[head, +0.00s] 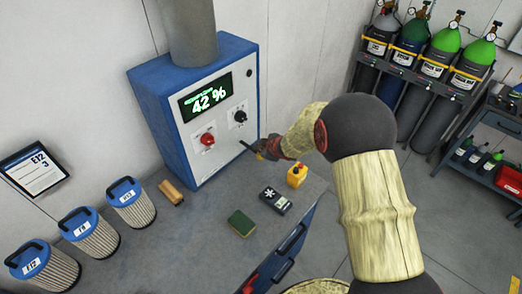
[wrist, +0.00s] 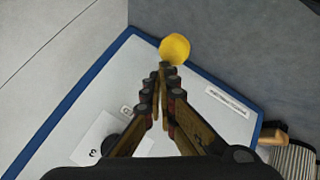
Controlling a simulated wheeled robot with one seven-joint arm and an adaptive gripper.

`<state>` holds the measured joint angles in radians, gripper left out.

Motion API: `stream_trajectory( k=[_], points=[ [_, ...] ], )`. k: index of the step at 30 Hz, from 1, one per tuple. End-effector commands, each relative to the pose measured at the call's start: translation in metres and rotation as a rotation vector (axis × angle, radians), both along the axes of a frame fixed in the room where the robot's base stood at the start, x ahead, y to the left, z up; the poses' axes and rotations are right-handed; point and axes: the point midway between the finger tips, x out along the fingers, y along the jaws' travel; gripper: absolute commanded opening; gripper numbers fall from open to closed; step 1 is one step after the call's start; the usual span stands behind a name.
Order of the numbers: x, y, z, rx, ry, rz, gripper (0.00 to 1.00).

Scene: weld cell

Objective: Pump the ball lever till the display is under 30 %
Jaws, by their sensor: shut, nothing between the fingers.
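The blue-edged cabinet (head: 250,85) has a pale front panel. Its display (head: 208,96) reads 42 % in green. The lever's yellow ball (wrist: 175,48) shows in the wrist view just beyond my fingertips. In the head view a dark rod (head: 246,146) sticks out low on the panel, and its end is largely hidden by my gripper (head: 262,150). In the wrist view my gripper (wrist: 166,68) is shut and empty, with its tips close to the ball. I cannot tell whether they touch it.
A red knob (head: 207,139) and a black knob (head: 240,116) sit on the panel. The bench (head: 200,235) holds a yellow button box (head: 296,174), a dark handheld device (head: 275,200), a green sponge (head: 241,223), and blue-capped filters (head: 131,206) at left. Gas cylinders (head: 412,45) stand at right.

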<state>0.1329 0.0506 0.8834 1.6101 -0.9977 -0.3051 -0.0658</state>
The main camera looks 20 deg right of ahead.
Motion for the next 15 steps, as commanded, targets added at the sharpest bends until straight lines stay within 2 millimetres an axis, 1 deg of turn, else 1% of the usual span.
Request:
stream_trajectory(
  k=[1,6,15],
  points=[
    [-0.0003,-0.0001,0.0047,0.000,0.001,0.000,0.00],
    [-0.0003,-0.0001,0.0114,0.000,0.001,0.000,0.00],
    [-0.0001,-0.0001,0.0109,0.000,0.000,0.000,0.00]
  ],
)
